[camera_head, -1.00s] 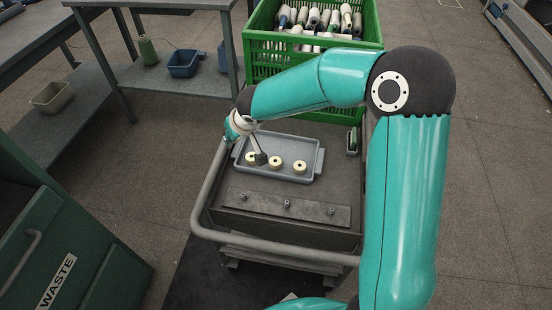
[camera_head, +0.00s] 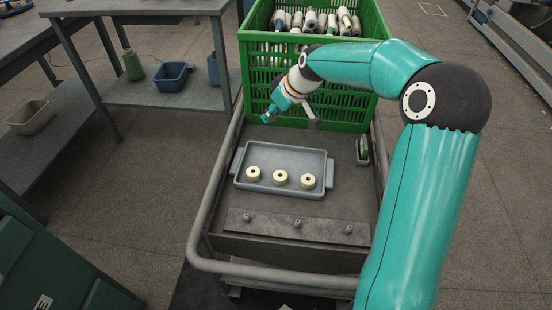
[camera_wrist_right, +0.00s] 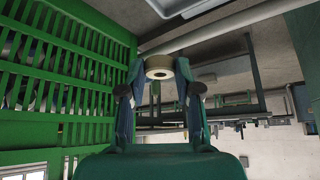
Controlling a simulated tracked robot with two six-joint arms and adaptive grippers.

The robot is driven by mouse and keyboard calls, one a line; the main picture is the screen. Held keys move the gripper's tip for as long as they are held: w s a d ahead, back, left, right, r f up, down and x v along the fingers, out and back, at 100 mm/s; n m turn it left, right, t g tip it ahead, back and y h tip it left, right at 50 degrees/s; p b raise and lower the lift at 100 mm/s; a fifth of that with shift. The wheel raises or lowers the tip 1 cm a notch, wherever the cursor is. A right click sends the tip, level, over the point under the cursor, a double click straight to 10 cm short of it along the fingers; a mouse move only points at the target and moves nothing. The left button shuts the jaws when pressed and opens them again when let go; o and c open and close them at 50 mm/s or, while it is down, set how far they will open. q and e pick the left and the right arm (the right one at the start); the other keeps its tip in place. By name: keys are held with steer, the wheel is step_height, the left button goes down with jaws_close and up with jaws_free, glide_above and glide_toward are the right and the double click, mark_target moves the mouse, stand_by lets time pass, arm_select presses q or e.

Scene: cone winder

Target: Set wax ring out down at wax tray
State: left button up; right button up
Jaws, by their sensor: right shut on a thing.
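The wax tray (camera_head: 285,160) is a grey-blue tray with end handles, lying on the cart top. Three cream wax rings (camera_head: 280,177) sit in a row in it. My right gripper (camera_head: 268,117) is raised beyond the tray, in front of the green crate, apart from the tray. In the right wrist view, my right gripper (camera_wrist_right: 160,83) is shut on a cream ring (camera_wrist_right: 159,63), the wax ring, held between its fingertips. In the head view the held ring is too small to make out clearly. My left gripper is not in view.
The green crate (camera_head: 330,98) of cones stands at the cart's far end. A plate with several pegs (camera_head: 297,226) lies nearer than the tray. A small green object in a holder (camera_head: 363,150) sits right of the tray. A bench with a blue bin (camera_head: 172,77) is left.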

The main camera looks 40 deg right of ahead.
steer(key=b, duration=0.2)
glide_above(270, 156)
steer(key=s, duration=0.2)
step_height(270, 156, down, 10)
steer(key=shift+f, duration=0.1)
step_height(270, 156, down, 6)
steer(key=shift+r+b, duration=0.1)
steer(key=shift+b, duration=0.95)
steer(key=o, duration=0.5)
